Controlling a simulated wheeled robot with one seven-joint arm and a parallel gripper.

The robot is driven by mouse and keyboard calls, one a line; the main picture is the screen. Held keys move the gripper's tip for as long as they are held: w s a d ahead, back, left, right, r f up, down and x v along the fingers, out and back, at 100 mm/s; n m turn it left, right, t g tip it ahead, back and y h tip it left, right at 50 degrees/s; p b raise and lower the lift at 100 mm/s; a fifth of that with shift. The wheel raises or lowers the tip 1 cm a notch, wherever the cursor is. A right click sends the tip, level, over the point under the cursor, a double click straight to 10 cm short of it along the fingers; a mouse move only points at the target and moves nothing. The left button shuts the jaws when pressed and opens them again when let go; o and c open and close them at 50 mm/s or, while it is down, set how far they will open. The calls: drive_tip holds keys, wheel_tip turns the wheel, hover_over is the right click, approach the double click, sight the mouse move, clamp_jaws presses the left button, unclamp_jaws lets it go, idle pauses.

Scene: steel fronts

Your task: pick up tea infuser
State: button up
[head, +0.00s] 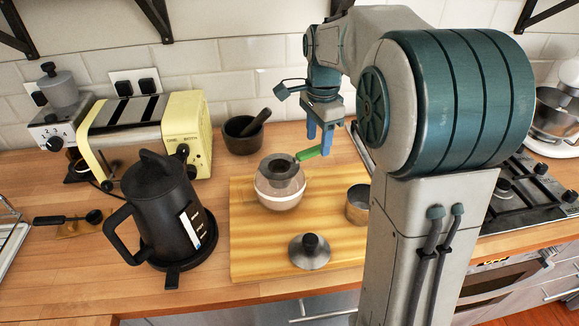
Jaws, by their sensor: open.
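A round glass teapot (278,196) with a pale band stands open on the wooden board (250,255). A green handle (308,153) sticks out to the right from its top. A small metal cup (357,206) stands to the right of the pot, partly hidden by my arm. I cannot tell for sure which of these is the tea infuser. My gripper (320,138) points down with blue fingers, open, at the right end of the green handle in this view. I cannot tell whether the fingers touch it.
A lid with a black knob (309,251) lies at the board's front. A black kettle (165,215) stands left of the board, with a yellow toaster (146,135) behind. A dark mortar with pestle (246,134) stands behind the board. A hob (525,195) is at right.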

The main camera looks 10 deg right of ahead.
drive_tip(key=shift+d+f+p, duration=0.15)
drive_tip(key=shift+f, duration=1.2)
drive_tip(key=shift+d+f+p, duration=0.1)
drive_tip(key=shift+f+p, duration=0.05)
drive_tip(key=shift+f, duration=1.2)
clamp_jaws()
